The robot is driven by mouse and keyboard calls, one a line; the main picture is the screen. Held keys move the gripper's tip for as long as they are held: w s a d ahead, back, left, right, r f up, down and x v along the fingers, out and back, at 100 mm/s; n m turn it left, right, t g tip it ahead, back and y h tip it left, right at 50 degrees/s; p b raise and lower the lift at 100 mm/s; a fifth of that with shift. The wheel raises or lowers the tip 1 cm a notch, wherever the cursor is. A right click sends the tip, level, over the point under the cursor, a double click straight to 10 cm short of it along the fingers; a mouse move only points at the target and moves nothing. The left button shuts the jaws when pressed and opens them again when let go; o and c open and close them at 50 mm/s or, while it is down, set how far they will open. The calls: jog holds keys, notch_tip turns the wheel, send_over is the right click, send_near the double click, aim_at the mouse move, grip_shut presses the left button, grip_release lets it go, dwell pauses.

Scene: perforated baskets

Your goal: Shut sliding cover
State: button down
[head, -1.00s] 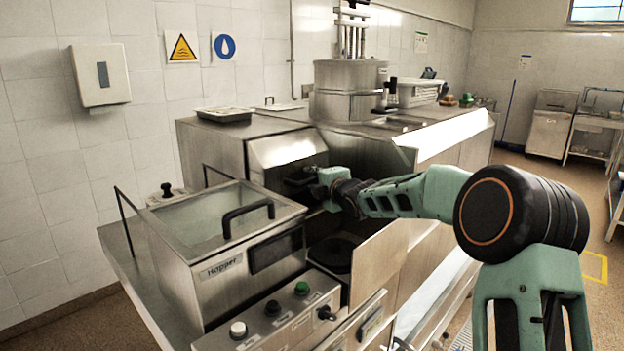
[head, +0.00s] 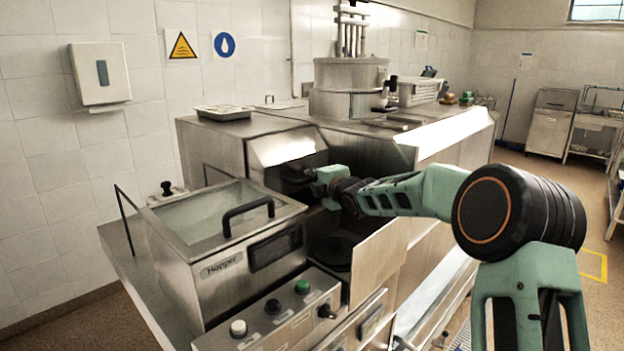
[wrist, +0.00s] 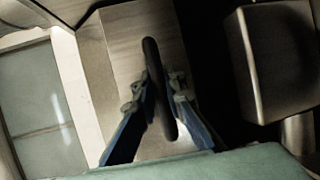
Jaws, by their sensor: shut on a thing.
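A brushed-steel panel (wrist: 120,35) with a long dark bar handle (wrist: 152,62) fills the middle of the wrist view. It looks like the sliding cover. My gripper (wrist: 157,92) has its fingers on either side of this handle and is shut on it. In the head view my gripper (head: 306,176) reaches into the dark recess below the sloped steel hood (head: 287,147). The fingertips and the handle are hard to make out there, in shadow.
A hopper (head: 222,268) with a clear lid (head: 205,212) and black handle (head: 247,208) stands at left of my gripper. A control panel (head: 275,312) with buttons is in front. A tray (head: 223,112) lies on the machine top. A steel side panel (head: 378,262) stands below my arm.

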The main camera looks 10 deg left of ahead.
jog(key=s+d, duration=0.9)
jog(key=d, duration=0.2)
jog(key=s+d, duration=0.9)
jog(key=d, duration=0.3)
jog(key=shift+p, duration=0.4)
jog(key=shift+d+f, duration=0.15)
jog(key=shift+d, duration=0.05)
jog(key=c, duration=2.1)
grip_release()
jog(key=shift+s+d, duration=0.1)
jog(key=shift+s, duration=0.05)
jog(key=shift+o, duration=0.7)
jog(key=v, duration=1.2)
